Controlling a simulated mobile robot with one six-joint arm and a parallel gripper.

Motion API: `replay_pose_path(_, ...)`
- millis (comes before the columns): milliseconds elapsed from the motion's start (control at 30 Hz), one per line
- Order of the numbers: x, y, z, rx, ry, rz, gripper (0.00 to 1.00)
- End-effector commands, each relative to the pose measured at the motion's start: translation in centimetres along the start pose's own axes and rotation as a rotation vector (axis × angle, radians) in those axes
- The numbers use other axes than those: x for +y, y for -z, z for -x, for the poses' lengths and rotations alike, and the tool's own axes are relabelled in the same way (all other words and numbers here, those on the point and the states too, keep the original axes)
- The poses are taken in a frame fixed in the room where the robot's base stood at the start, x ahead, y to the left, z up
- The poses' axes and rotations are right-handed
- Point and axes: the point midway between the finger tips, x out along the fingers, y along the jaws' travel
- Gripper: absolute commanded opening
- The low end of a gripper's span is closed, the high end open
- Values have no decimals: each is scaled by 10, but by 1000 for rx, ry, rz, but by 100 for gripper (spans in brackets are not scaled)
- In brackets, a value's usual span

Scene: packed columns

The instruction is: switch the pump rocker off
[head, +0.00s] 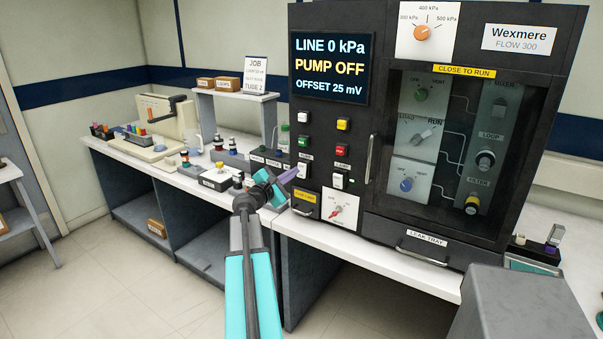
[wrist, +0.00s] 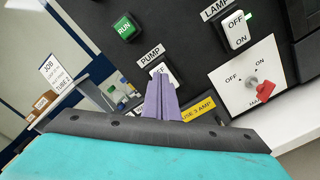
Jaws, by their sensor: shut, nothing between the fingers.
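The pump rocker (head: 302,170) is a white switch under a PUMP label on the dark Wexmere panel. The display (head: 330,67) reads PUMP OFF and LINE 0 kPa. My gripper (head: 292,174) is shut and empty, its purple fingers pointing at the panel close by the pump rocker. In the wrist view the fingertips (wrist: 161,80) cover the lower part of the pump rocker (wrist: 162,69), so its position is hard to read. I cannot tell whether the tips touch it.
The lamp rocker (head: 338,181) is right of the pump rocker, with a red-pointer knob (wrist: 264,89) below it. A yellow fuse label (wrist: 198,107) sits under the pump rocker. A green RUN button (wrist: 124,27) is above. Bench items crowd the left.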

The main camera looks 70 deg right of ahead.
Motion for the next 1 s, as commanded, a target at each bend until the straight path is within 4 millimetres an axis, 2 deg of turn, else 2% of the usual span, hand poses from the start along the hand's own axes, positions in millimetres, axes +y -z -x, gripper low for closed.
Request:
replay_pose_path(700, -1, 0, 38, -1, 0, 0, 0)
replay_pose_path(1000, 0, 0, 44, -1, 0, 0, 0)
